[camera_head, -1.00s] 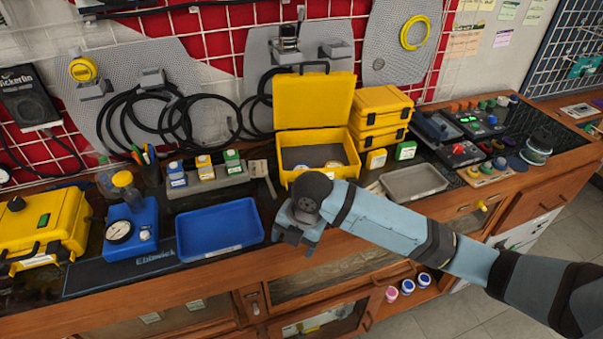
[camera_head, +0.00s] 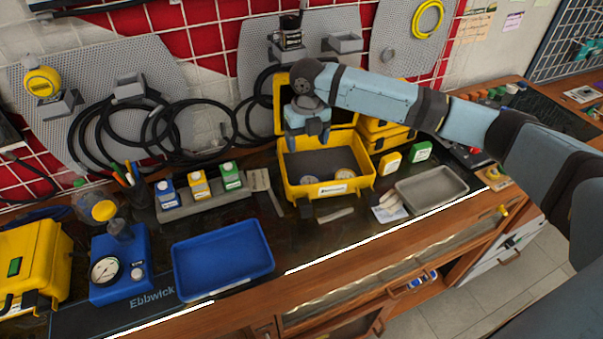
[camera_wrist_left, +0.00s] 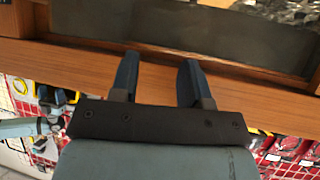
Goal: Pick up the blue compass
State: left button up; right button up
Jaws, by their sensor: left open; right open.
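I cannot make out a blue compass for certain. The open yellow case (camera_head: 332,187) holds small round, pale-faced items, one (camera_head: 343,184) at the right and one further left; they are too small to name. My right gripper (camera_head: 308,138) points down above the left part of this case, in front of its raised lid. It is open, and I see nothing held in it. My left gripper is outside the head view. In the left wrist view my left gripper (camera_wrist_left: 158,78) is open and empty, with a wooden edge behind its fingers.
A blue tray (camera_head: 222,288) and a blue gauge unit (camera_head: 121,270) stand left of the case. A rack of small bottles (camera_head: 205,205) is behind the tray. A grey tray (camera_head: 432,190) lies to the right.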

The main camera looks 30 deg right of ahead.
send_over(309, 180)
jog(key=f, duration=0.8)
jog(key=shift+w+a, duration=0.15)
jog(key=shift+w, duration=0.15)
jog(key=shift+s+f, duration=0.1)
jog(key=shift+f, duration=0.4)
jog(key=f, duration=0.2)
jog(key=f+p, duration=0.1)
jog(key=shift+s+f, duration=0.3)
jog(key=shift+f, duration=0.4)
pick_arm(q)
jog(key=shift+s+r, duration=0.3)
jog(key=shift+s, duration=0.2)
jog(key=shift+f, duration=0.1)
jog(key=shift+s+f, duration=0.1)
jog(key=shift+f, duration=0.05)
pick_arm(e)
jog(key=c, duration=0.7)
